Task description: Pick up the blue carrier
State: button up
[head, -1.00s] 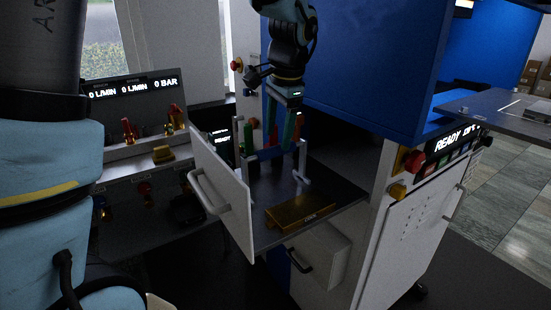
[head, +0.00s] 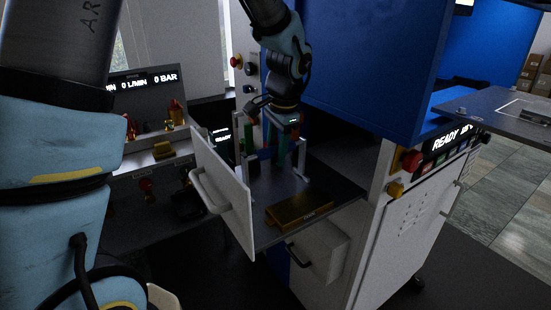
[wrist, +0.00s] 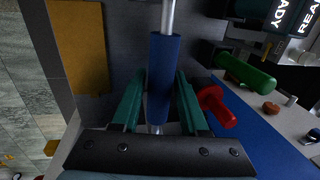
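The blue carrier (head: 264,154) shows as a blue bar between two pale metal uprights, above the floor of a pulled-out drawer. My gripper (head: 276,158) points down from above, with its fingers at the bar. In the wrist view, the blue grip of the carrier (wrist: 164,75) lies between the two teal fingers of my gripper (wrist: 160,90). One finger is on each side of it. The fingers are apart, and a narrow gap shows on the left side. Whether the right finger touches the grip is unclear. The carrier's lower parts are partly hidden in the head view.
A gold block (head: 300,210) lies at the drawer's front. The drawer's white front panel (head: 222,190) stands left. A green handle (wrist: 246,73) and a red handle (wrist: 216,106) are close on the right in the wrist view. A blue cabinet (head: 365,65) rises behind right.

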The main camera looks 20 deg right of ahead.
grip_shut()
dwell(1.0)
